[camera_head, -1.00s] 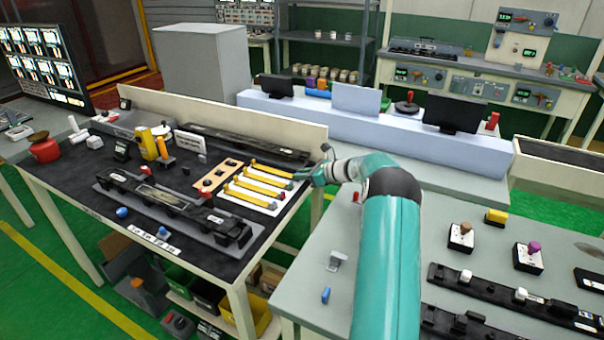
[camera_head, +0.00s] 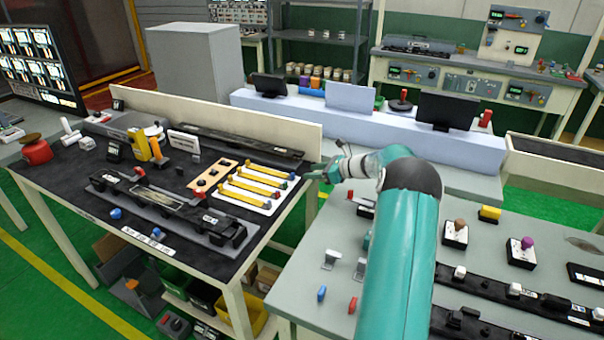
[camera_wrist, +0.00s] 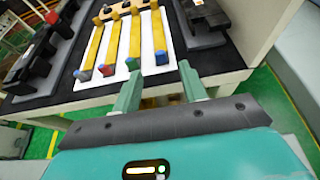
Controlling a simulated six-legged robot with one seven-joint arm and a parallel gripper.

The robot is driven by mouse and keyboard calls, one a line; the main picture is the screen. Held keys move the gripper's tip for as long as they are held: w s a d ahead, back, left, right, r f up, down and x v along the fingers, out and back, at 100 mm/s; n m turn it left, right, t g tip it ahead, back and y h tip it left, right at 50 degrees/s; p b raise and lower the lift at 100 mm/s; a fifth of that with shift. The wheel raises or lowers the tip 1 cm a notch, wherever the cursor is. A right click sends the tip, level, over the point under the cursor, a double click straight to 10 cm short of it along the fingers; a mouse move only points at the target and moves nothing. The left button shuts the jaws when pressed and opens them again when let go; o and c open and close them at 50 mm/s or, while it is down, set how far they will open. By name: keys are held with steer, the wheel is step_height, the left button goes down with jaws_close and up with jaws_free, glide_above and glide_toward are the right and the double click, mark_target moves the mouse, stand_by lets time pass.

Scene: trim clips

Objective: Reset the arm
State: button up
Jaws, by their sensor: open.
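My gripper (camera_head: 322,172) is at the right end of the black-topped table (camera_head: 62,190) in the head view, with my teal arm reaching to it from the lower right. In the wrist view my gripper (camera_wrist: 160,88) shows two green fingers spread apart with nothing between them. The fingers point toward the table's edge and a white board (camera_wrist: 110,75) with several yellow bars on it. The same white board (camera_head: 262,207) lies on the table in the head view, just left of the gripper.
A black trim strip (camera_head: 165,205) lies along the table's front. A second grey table (camera_head: 300,290) at the right holds switch boxes (camera_head: 455,233) and black strips. A low white wall (camera_head: 230,120) closes the table's back. A gap shows between the two tables.

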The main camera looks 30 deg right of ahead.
steer(key=v, duration=0.6)
steer(key=shift+s+r, duration=0.1)
steer(key=shift+r, duration=0.05)
steer(key=s+a+r+n+g+h, duration=0.1)
steer(key=s+a+r+n+g, duration=0.25)
steer(key=a, duration=0.55)
steer(key=s+a+r+n+g, duration=0.1)
steer(key=s+a+r+n, duration=0.1)
steer(key=a+r+n, duration=0.6)
steer(key=s+a+r+n+g+h, duration=0.1)
steer(key=s+a+n+g, duration=0.15)
steer(key=a, duration=0.85)
steer(key=s+a+n+h, duration=0.1)
steer(key=s+a+n, duration=0.3)
steer(key=s, duration=0.4)
steer(key=s+a+r+n+h, duration=0.1)
steer(key=s+a+n+h, duration=0.1)
steer(key=s+a+n, duration=0.3)
steer(key=s+a+n+h, duration=0.1)
steer(key=s+a+n, duration=0.3)
steer(key=s+n, duration=0.3)
steer(key=s, duration=0.4)
steer(key=shift+r+t+h, duration=0.25)
steer(key=shift+t+h, duration=0.15)
steer(key=shift+a, duration=0.15)
